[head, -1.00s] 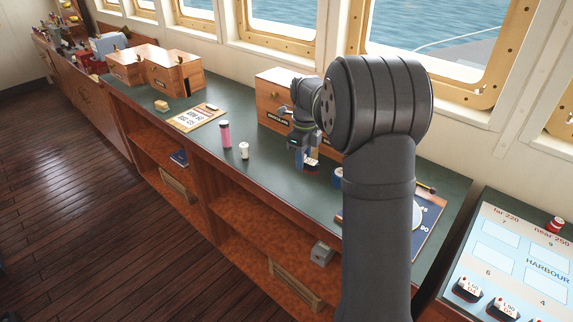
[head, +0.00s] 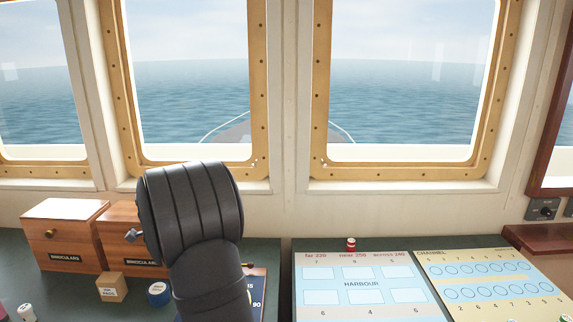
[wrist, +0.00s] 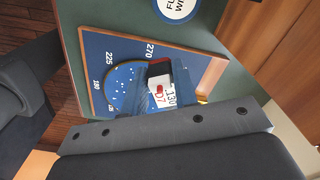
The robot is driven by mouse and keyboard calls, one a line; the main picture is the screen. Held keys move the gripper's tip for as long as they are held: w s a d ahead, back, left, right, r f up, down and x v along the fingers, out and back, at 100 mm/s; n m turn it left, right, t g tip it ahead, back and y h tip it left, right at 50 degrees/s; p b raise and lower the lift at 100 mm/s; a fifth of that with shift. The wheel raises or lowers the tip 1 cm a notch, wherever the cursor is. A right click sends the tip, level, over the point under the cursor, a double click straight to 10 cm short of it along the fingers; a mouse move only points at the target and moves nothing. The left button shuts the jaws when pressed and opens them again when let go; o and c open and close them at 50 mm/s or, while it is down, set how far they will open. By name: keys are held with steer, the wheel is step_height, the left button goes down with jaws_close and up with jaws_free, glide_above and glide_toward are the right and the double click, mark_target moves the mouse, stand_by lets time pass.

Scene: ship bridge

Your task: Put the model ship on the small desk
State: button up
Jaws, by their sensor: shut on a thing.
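The model ship (wrist: 158,84) is a small block with a white face, red and dark parts and a label with red and dark lettering. It shows near the middle of the wrist view, between the fingers of my gripper (wrist: 160,97), which is shut on it. Below it in that view is a blue board (wrist: 101,50) with bearing numbers, lying on a green top. In the head view my arm hides the gripper and the ship. No small desk can be made out with certainty.
In the head view two wooden binoculars boxes (head: 66,240) stand on the green counter (head: 54,300) at left, near a small wooden block (head: 111,287) and a blue round item (head: 159,293). A harbour panel (head: 333,273) and a channel panel (head: 490,280) lie to the right.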

steer(key=w+d+f+n, duration=0.1)
steer(key=w+d, duration=0.1)
steer(key=d, duration=0.3)
steer(key=w+d+f+n, duration=0.1)
steer(key=w+d+n, duration=0.1)
steer(key=d, duration=0.3)
steer(key=w+d+f+n, duration=0.1)
steer(key=w+d, duration=0.1)
steer(key=d, duration=0.3)
steer(key=shift+d, duration=0.1)
steer(key=d+f+n, duration=0.1)
steer(key=d+n, duration=0.1)
steer(key=d, duration=0.5)
steer(key=w+d+f+n, duration=0.1)
steer(key=d+n, duration=0.2)
steer(key=d, duration=0.5)
steer(key=shift+w+f, duration=0.2)
steer(key=shift+f, duration=0.1)
